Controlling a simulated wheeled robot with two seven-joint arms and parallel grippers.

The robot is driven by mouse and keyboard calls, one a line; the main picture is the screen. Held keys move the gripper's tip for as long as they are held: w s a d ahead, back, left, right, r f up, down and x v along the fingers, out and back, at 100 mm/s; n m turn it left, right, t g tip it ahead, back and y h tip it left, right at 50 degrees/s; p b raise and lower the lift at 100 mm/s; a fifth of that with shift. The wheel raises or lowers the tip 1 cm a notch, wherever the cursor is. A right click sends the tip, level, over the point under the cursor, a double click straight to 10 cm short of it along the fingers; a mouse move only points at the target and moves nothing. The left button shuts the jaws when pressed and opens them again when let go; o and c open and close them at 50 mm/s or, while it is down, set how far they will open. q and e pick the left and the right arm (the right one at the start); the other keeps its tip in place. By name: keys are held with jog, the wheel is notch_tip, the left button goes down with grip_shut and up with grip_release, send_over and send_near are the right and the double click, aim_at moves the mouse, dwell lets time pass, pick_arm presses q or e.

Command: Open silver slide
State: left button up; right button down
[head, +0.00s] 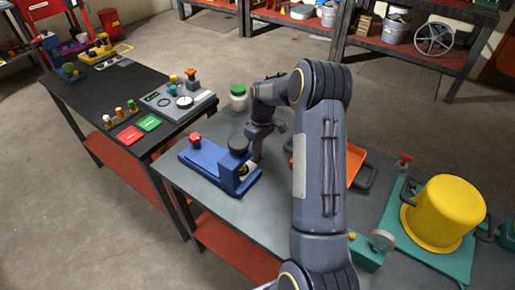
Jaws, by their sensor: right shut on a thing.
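A blue fixture (208,160) with a red knob (195,138) and a dark round disc (238,143) stands on the near grey table. My right gripper (256,155) reaches down at the fixture's right end, by its upright block. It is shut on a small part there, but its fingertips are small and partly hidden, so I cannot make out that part. I cannot clearly tell a silver slide apart in this view. My left gripper is not in view.
My right arm covers the table's middle and part of an orange tray (356,163). A yellow pot (446,212) on a teal base stands at the right. A white jar with a green lid (238,97) is behind the fixture. A dark side table (105,84) holds small parts.

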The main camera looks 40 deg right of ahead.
jog(key=w+d, duration=0.1)
jog(key=d, duration=0.2)
jog(key=w+d, duration=0.1)
jog(key=d, duration=0.2)
jog(key=w+d, duration=0.1)
jog(key=d, duration=0.3)
jog(key=shift+p, duration=0.4)
jog(key=c, duration=1.5)
grip_release()
jog(key=r, duration=0.5)
jog(key=d+r, duration=0.1)
jog(key=r, duration=0.1)
jog(key=shift+w+d+r+b, duration=0.1)
jog(key=shift+w+r+b, duration=0.05)
jog(key=shift+r+b, duration=0.2)
